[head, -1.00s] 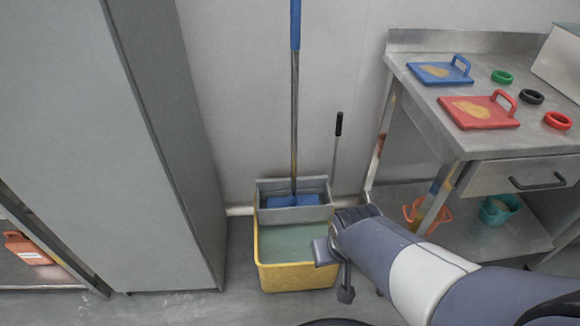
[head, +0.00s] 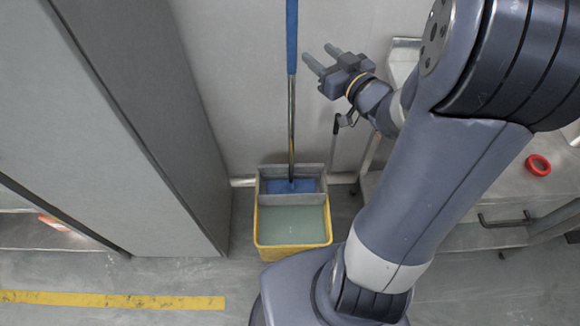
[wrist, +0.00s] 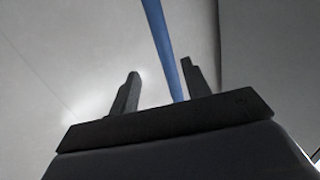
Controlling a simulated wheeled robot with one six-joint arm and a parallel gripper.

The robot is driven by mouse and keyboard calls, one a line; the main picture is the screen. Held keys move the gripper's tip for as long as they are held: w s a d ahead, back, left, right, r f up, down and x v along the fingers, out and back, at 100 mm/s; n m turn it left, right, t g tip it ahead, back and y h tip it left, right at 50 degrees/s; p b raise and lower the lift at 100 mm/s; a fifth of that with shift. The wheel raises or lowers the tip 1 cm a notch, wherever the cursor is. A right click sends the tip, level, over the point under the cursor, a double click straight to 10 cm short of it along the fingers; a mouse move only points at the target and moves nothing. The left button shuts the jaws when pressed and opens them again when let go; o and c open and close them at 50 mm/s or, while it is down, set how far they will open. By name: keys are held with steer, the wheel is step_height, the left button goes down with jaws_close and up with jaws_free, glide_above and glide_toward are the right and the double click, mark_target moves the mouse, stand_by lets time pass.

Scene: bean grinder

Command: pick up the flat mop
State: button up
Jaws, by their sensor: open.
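The flat mop (head: 291,110) stands upright in a yellow bucket (head: 292,255), against the wall. Its handle is blue at the top and metallic lower down, and its blue head rests in the grey wringer at the back. My gripper (head: 319,56) is raised to the right of the blue handle part, with its fingers pointing left towards it. In the wrist view the blue handle (wrist: 167,50) runs up beyond the open fingers (wrist: 158,84), seen in the gap between them. The gripper is empty, and the handle looks apart from the fingers.
A tall grey cabinet (head: 140,120) stands close on the left. A steel table with a red ring (head: 538,165) is at the right, largely hidden by my arm. Greenish water (head: 290,221) fills the bucket. A yellow line (head: 110,300) marks the floor at front left.

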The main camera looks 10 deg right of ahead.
mark_target(295, 31)
steer(key=shift+y, duration=0.3)
steer(key=x, duration=0.3)
steer(key=p+x, duration=0.1)
steer(key=x, duration=0.3)
steer(key=r+x, duration=0.1)
steer(key=x, duration=0.3)
steer(key=shift+a+r+p, duration=0.1)
steer(key=shift+r+p, duration=0.05)
steer(key=shift+p, duration=0.2)
steer(key=c, duration=0.9)
steer(key=shift+r, duration=0.1)
jaws_close()
